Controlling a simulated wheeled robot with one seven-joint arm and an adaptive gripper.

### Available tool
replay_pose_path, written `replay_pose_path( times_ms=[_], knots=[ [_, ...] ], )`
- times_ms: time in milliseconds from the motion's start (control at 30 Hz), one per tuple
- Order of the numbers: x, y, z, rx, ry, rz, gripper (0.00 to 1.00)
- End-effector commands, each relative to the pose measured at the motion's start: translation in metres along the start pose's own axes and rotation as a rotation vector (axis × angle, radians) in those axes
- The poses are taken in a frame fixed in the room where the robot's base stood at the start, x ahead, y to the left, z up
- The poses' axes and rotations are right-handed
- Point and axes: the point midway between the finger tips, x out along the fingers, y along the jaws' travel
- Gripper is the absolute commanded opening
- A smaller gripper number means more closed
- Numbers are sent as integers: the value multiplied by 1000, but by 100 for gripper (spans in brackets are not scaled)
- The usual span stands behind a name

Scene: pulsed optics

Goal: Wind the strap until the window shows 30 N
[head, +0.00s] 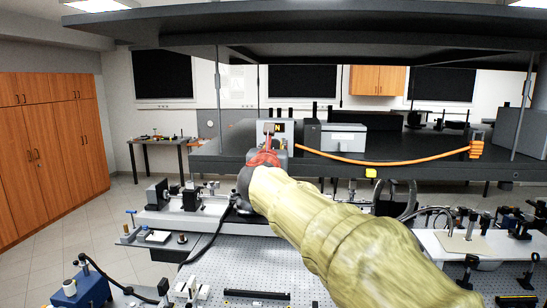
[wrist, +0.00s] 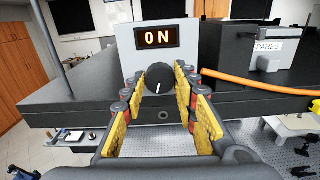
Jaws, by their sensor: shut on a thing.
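The grey winder box (wrist: 203,42) stands on the dark shelf. Its window (wrist: 158,37) reads 0 N in glowing digits in the wrist view; in the head view my gripper partly covers the window (head: 279,127). Below the window is a round black knob (wrist: 159,77) with a white mark pointing down. My gripper (wrist: 158,84) has its yellow-padded fingers on either side of the knob, shut on it. It also shows in the head view (head: 268,152), where it hides the knob. The orange strap (head: 380,160) runs right from the box, sagging, to an orange end block (head: 476,149).
A grey box labelled SPARES (wrist: 276,44) stands right of the winder, behind the strap. The dark shelf (head: 225,158) has its front edge just below the knob. An optical table (head: 235,255) with several mounts lies below.

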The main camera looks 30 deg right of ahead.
Motion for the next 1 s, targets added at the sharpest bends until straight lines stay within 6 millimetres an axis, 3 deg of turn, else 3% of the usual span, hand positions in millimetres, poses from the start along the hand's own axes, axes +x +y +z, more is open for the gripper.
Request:
replay_pose_path(
  times_ms=[1000],
  knots=[
    [0, -1, -5, 966, -1, 0, 4]
  ],
)
